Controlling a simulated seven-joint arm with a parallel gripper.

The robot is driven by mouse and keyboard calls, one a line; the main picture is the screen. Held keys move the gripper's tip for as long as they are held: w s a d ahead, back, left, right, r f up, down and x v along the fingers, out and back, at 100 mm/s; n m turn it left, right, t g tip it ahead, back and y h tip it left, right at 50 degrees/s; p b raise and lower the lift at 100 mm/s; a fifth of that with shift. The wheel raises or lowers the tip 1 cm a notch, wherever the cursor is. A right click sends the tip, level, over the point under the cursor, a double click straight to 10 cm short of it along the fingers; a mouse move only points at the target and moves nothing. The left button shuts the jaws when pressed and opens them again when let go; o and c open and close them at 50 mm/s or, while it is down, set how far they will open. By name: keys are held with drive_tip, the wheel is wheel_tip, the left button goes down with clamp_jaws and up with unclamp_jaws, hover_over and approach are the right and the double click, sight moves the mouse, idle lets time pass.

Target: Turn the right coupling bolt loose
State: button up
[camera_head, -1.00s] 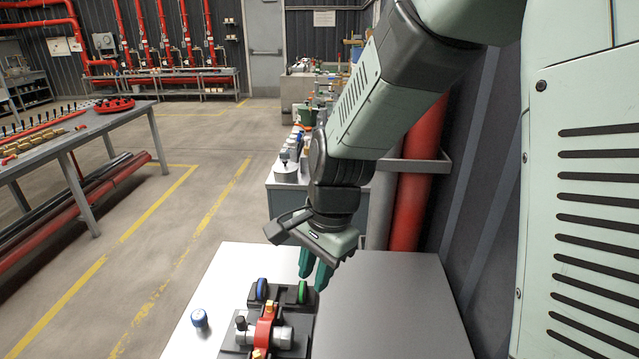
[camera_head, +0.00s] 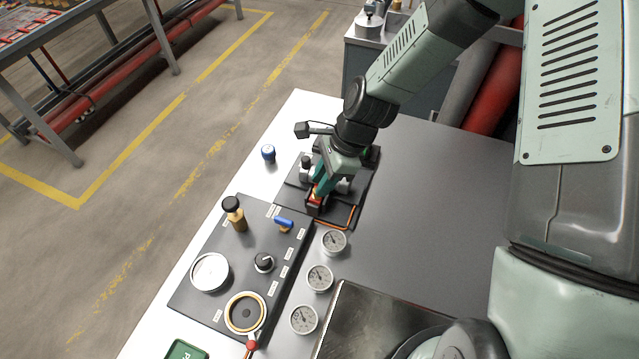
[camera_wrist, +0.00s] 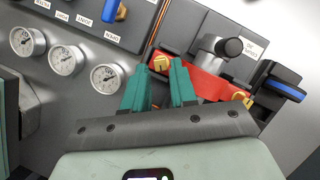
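The red coupling (camera_wrist: 205,84) has a brass bolt at each end in the wrist view. One brass bolt (camera_wrist: 162,63) is at its left end there, and the other bolt (camera_wrist: 241,99) is at its right end, partly behind the gripper. My gripper (camera_wrist: 160,66) is open, its teal fingers apart with the left-end bolt showing between their tips. I cannot tell whether the fingers touch it. In the head view my gripper (camera_head: 319,194) points down at the coupling's near end and hides most of the coupling.
A control panel (camera_head: 190,290) with a blue-handled valve (camera_head: 284,223), a brass-bodied valve (camera_head: 236,214) and a knob (camera_head: 264,262) lies nearby. Gauges (camera_head: 334,241) stand beside it. A blue-capped part (camera_head: 268,153) stands on the bench left of the coupling. The grey bench top (camera_head: 430,190) at right is clear.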

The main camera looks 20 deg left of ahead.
drive_tip(key=shift+x, duration=1.1)
clamp_jaws()
